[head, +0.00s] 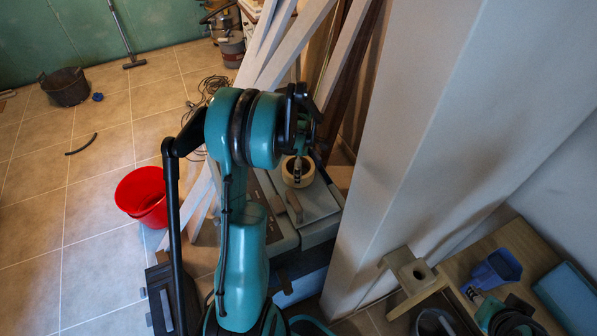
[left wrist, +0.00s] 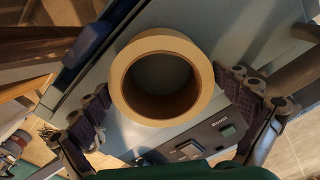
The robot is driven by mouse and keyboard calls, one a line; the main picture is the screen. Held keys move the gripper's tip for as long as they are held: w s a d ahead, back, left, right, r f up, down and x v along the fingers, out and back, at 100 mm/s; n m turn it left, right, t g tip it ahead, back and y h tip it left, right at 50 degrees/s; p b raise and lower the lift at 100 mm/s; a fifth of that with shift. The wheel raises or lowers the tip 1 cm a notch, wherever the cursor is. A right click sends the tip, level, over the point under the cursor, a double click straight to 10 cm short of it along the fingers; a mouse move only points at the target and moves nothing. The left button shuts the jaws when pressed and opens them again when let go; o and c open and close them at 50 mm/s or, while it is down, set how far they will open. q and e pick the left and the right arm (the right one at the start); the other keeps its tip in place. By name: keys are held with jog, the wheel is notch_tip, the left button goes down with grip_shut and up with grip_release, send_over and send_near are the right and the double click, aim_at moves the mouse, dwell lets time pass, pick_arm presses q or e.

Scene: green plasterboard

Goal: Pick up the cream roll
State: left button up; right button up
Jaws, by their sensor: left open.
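The cream roll (head: 308,180) lies flat on the top of a grey machine or case in the head view. It shows large in the left wrist view (left wrist: 121,84) as a ring with an open, dark centre. My left gripper (head: 297,160) is over the roll in the head view and partly hides it. In the left wrist view my left gripper (left wrist: 166,100) is open, with one dark ribbed finger to the lower left of the roll and one to its right. Gaps show between both fingers and the roll.
The grey case (head: 318,205) has buttons in the left wrist view (left wrist: 190,148). White planks (head: 270,60) lean close behind my left arm. A pale pillar (head: 430,110) rises to the right. A red bucket (head: 142,196) stands on the tiled floor, with a wooden bench (head: 460,258) at lower right.

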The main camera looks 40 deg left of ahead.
pick_arm(q)
jog(key=shift+f, duration=0.1)
jog(key=shift+c, duration=0.3)
jog(key=c, duration=0.9)
jog(key=shift+c, duration=0.2)
